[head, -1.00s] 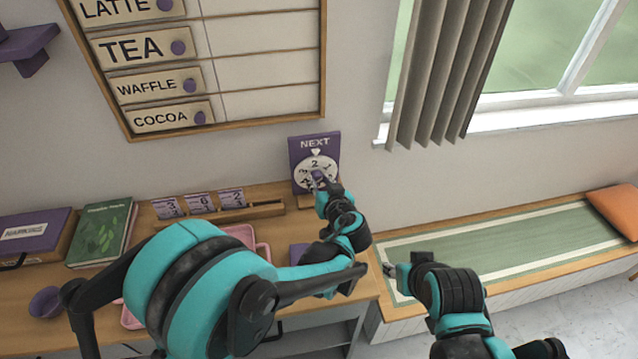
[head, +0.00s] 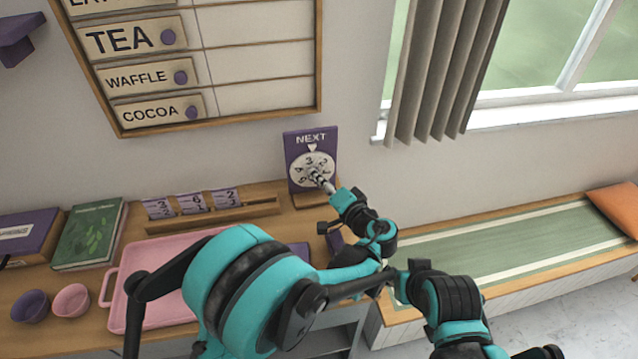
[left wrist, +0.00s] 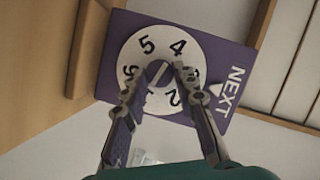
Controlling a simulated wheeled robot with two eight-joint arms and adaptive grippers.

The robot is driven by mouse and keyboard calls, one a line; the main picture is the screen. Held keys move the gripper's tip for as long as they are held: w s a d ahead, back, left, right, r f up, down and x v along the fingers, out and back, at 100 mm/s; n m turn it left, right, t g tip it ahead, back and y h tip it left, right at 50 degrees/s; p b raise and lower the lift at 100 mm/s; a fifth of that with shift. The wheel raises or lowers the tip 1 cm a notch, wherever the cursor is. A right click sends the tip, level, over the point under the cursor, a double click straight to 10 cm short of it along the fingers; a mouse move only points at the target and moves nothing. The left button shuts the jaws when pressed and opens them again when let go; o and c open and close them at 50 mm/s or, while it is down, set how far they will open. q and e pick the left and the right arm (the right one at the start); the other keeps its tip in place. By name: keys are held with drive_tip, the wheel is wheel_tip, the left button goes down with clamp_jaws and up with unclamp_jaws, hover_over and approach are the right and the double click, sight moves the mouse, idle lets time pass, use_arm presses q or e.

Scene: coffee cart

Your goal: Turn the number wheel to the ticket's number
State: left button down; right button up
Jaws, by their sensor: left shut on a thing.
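The number wheel (head: 302,177) is a white disc on a purple board marked NEXT (head: 312,139), standing at the back right of the counter. In the head view the 3 is near the white pointer, slightly left, with the 2 to its right. The left wrist view shows the wheel (left wrist: 131,88) close up; its 3 is partly hidden by a finger. My left gripper (left wrist: 160,75) is shut on the purple centre knob (left wrist: 159,72). Three tickets (head: 192,204) stand in a wooden rack, apparently topped 3, 6 and 2. My right gripper is largely hidden behind my left arm.
A menu board (head: 222,118) hangs above. A bench (head: 500,245) is at right.

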use_arm(q)
drive_tip(key=shift+f+m+t+y+b, duration=0.15)
drive_tip(key=shift+m+t+y+b, duration=0.25)
drive_tip(key=shift+m, duration=0.5)
drive_tip(key=c, duration=1.2)
unclamp_jaws()
wheel_tip(320, 180, up, 10)
drive_tip(key=shift+a+f, duration=0.15)
drive_tip(key=shift+d+r, duration=0.2)
